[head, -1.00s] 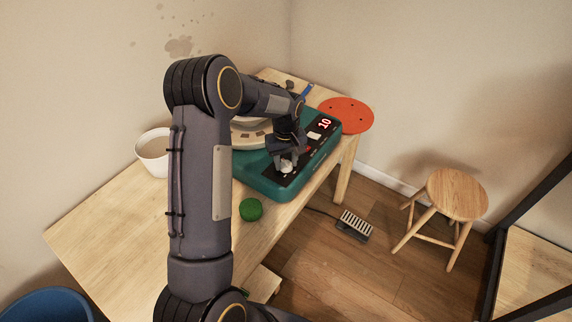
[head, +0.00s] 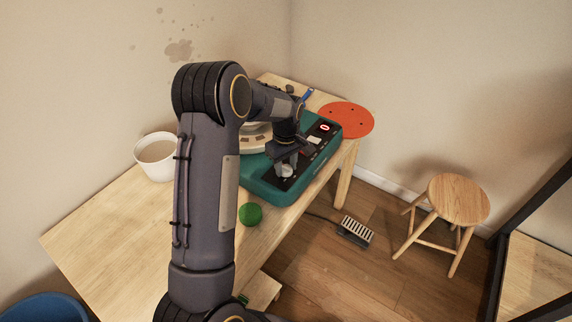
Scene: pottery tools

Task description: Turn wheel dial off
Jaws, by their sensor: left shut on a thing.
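The green pottery wheel (head: 268,188) stands on the wooden table, with a black control panel along its front side. A small red display (head: 325,128) on the panel reads what looks like 0. The light-coloured dial (head: 286,170) sits at the near end of the panel. My left gripper (head: 287,165) reaches down over the panel and is shut on the dial, partly covering it. The wheel head (head: 255,143) is mostly hidden behind my left arm. My right gripper is not in view.
A white bucket (head: 157,157) and a green ball (head: 250,214) are on the table (head: 110,225). An orange disc (head: 347,119) lies beyond the wheel. A foot pedal (head: 355,232) and a wooden stool (head: 458,200) stand on the floor at right. A blue bin (head: 45,308) is at lower left.

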